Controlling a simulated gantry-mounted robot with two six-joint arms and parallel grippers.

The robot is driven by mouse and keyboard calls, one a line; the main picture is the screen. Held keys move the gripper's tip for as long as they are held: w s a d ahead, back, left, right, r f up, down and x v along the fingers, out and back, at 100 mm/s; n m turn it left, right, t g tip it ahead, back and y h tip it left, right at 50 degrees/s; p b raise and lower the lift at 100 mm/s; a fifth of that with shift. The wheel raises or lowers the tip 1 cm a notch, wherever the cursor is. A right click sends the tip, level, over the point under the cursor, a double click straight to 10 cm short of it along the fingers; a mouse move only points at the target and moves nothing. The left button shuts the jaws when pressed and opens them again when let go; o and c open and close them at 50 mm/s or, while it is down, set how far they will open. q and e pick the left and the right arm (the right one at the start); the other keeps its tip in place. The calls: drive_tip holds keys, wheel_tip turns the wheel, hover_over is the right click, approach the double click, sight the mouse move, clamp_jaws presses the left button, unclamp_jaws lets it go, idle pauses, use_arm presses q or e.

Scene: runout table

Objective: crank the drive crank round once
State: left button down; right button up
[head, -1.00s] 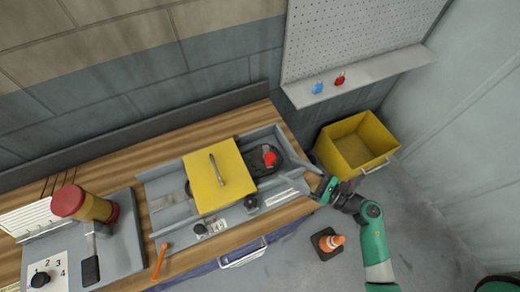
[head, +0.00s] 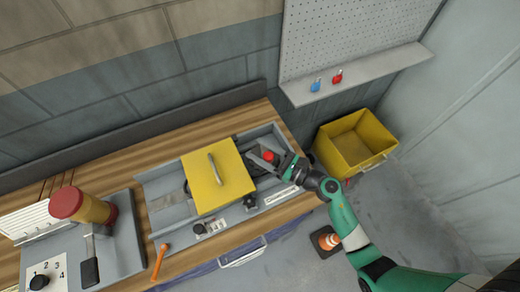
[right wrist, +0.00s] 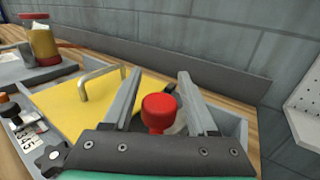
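The drive crank shows its red knob (head: 268,155) at the right end of the grey tray-like unit on the wooden bench. My right gripper (head: 263,160) reaches in from the right at the knob. In the right wrist view, the red knob (right wrist: 159,108) stands between the two spread fingers of my right gripper (right wrist: 158,78), with a gap on each side. The crank's arm and pivot are mostly hidden by the gripper. My left gripper is not in view.
A yellow cover (head: 218,178) with a metal handle sits left of the crank. A black star knob (head: 249,200) is at the unit's front edge. An orange tool (head: 160,262) lies on the bench.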

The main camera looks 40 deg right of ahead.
clamp_jaws()
idle(1.2)
